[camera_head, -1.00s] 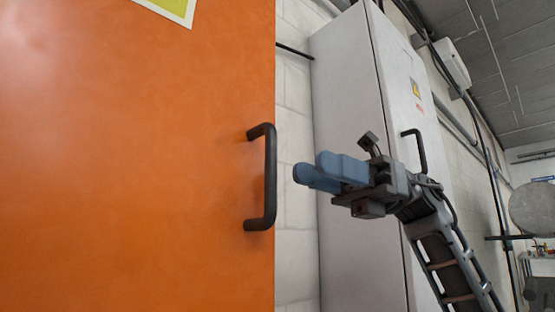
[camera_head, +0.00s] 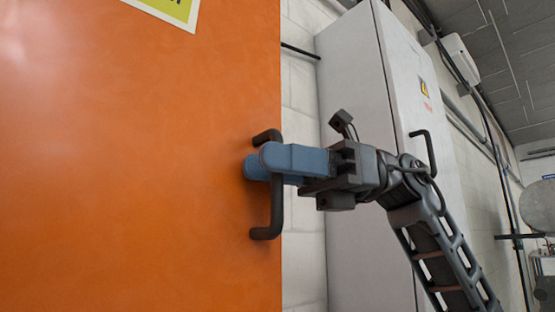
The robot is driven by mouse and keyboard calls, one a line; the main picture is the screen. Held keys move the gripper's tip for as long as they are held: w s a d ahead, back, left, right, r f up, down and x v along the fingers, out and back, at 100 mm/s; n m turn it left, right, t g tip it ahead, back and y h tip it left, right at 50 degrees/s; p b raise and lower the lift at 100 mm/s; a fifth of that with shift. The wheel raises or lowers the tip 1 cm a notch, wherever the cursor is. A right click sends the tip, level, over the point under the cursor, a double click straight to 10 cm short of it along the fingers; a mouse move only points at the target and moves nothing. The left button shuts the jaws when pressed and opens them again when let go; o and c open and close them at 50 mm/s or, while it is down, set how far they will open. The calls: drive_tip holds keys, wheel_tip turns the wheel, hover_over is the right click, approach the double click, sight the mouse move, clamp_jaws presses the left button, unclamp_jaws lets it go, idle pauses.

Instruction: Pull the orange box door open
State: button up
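The orange box door (camera_head: 130,190) fills the left of the head view, its flat face against a straight right edge. A black bar handle (camera_head: 277,208) stands upright near that edge. My gripper (camera_head: 262,162) reaches in from the right with its blue fingers at the upper half of the handle. One finger crosses in front of the bar; the other finger's tip shows beyond it to the left, so the bar runs between them. The near finger hides part of the bar, and whether the fingers press on it cannot be told.
A tall grey cabinet (camera_head: 360,110) with its own black handle (camera_head: 426,152) stands to the right, behind my arm. A pale block wall (camera_head: 302,110) shows between it and the orange door. A yellow-green sign (camera_head: 172,10) is at the door's top.

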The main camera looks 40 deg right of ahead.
clamp_jaws()
idle(0.6)
